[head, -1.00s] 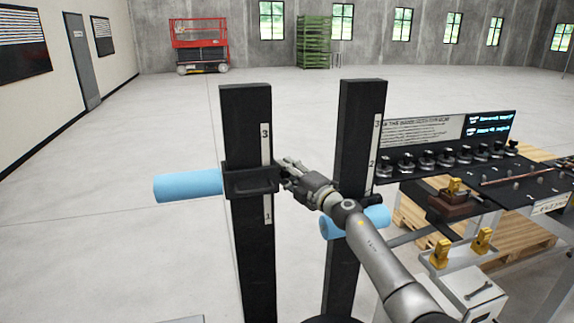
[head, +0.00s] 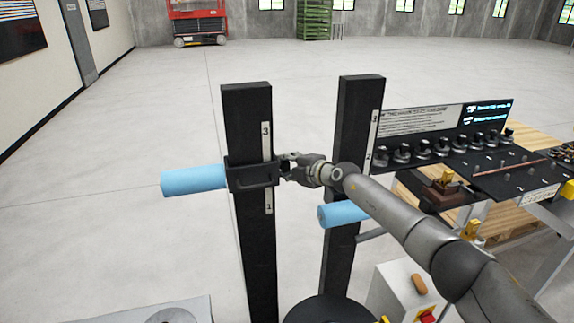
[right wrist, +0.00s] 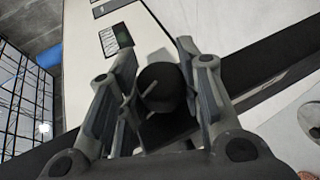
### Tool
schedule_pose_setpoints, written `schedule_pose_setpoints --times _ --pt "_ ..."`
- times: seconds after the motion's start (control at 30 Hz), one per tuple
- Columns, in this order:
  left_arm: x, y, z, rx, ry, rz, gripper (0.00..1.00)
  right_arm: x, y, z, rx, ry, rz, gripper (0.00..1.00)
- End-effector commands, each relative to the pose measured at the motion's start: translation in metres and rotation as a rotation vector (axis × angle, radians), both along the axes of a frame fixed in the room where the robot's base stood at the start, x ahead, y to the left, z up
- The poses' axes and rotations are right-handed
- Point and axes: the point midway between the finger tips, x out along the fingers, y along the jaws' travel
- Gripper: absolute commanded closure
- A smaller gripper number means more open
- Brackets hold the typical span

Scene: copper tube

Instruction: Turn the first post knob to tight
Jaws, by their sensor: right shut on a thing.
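The first post (head: 257,240) is the tall black post left of centre in the head view. A black sliding bracket (head: 252,180) sits on it between scale marks 1 and 3, with a blue padded bar (head: 193,181) pointing left. My right gripper (head: 288,166) is at the bracket's right side. In the right wrist view, the round black post knob (right wrist: 161,88) with a pale line lies between my fingers, which are shut on it. In the head view, the fingers hide the knob. My left gripper is not in view.
A second black post (head: 360,110) with a blue bar (head: 341,214) stands to the right, close behind my right arm. Beyond it is a workbench (head: 505,180) with several black clamps and a copper tube (head: 505,168). The floor left of the posts is clear.

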Motion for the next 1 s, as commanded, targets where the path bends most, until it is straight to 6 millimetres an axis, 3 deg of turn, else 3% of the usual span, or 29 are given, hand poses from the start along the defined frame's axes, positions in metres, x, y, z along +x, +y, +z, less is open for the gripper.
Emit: schedule_pose_setpoints --times 0.4,0.93,0.97,1.0 --pt "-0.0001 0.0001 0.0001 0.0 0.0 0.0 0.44 0.0013 0.0001 0.0041 -0.015 0.108 -0.003 0.9" --pt "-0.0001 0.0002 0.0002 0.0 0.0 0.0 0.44 0.0015 0.0004 0.0054 -0.017 0.121 -0.003 0.9" --pt "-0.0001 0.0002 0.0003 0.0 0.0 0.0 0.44 0.0015 0.0004 0.0055 -0.017 0.121 -0.003 0.65" --pt "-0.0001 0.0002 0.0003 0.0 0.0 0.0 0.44 0.0015 0.0005 0.0055 -0.017 0.121 -0.003 0.6"
